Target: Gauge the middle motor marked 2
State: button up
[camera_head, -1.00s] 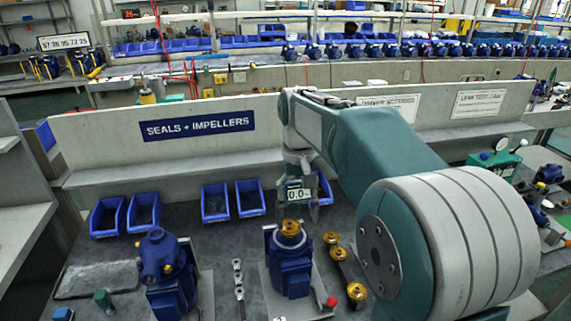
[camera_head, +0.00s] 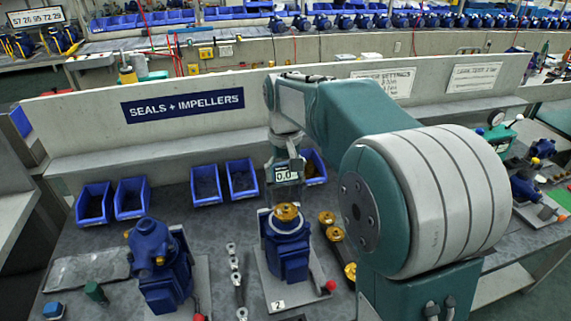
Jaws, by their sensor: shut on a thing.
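The motor marked 2 (camera_head: 287,258) is a blue body with a brass ring on top, standing upright on a grey base plate. A white tag with "2" (camera_head: 278,304) lies at the plate's front. My gripper (camera_head: 284,188) is above and slightly behind the motor. It is shut on a gauge (camera_head: 287,174) whose small display reads about 0.0. The gauge's lower end shows poorly, and I cannot tell whether it touches the brass ring.
Another blue motor (camera_head: 160,268) stands at the left, with a red knob beside it. Metal links (camera_head: 236,268) lie between the motors. Brass parts (camera_head: 333,233) sit right of motor 2. Blue bins (camera_head: 207,184) line the back below the "SEALS + IMPELLERS" wall (camera_head: 183,104).

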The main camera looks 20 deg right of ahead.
jog(key=shift+f, duration=3.2)
jog(key=shift+s+f, duration=0.1)
jog(key=shift+f, duration=0.05)
jog(key=o, duration=1.1)
jog(key=shift+r, duration=4.55)
